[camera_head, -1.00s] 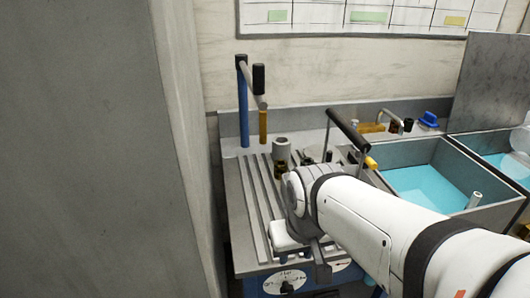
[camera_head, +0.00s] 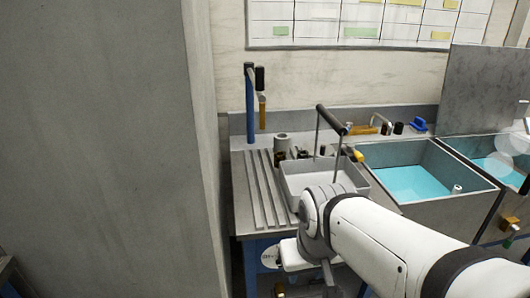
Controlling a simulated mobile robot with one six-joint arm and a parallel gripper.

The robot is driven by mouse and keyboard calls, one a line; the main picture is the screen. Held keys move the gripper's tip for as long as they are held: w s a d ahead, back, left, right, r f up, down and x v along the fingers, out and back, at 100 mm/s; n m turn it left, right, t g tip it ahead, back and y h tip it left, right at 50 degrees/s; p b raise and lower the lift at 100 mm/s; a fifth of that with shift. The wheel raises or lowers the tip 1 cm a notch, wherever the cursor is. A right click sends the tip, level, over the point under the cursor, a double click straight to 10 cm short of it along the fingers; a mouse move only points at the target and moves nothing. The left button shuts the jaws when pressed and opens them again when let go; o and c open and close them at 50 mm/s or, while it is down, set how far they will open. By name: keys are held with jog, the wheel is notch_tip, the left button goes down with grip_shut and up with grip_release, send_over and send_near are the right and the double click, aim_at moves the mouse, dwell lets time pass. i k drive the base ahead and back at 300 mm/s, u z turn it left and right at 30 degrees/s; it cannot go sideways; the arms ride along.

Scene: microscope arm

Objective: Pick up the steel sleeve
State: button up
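A grey hollow cylinder (camera_head: 281,142), which looks like the steel sleeve, stands upright at the back of the grooved metal worktop (camera_head: 251,208), left of the middle. Small dark and brass parts (camera_head: 296,153) sit just in front of it and to its right. My gripper (camera_head: 328,274) is at the end of my white arm, in front of the worktop's near edge and well short of the cylinder. Its fingers are mostly hidden by the arm, so I cannot tell whether it is open or shut.
A shallow grey tray (camera_head: 293,190) lies on the worktop behind my wrist. A dark-handled lever (camera_head: 331,120) rises over it. A blue post (camera_head: 250,105) stands at the back left. A basin of blue liquid (camera_head: 415,182) is at right. A grey wall (camera_head: 110,150) fills the left.

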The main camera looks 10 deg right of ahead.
aim_at(301, 154)
jog(key=z, duration=0.15)
jog(key=i, duration=0.9)
jog(key=u, duration=0.1)
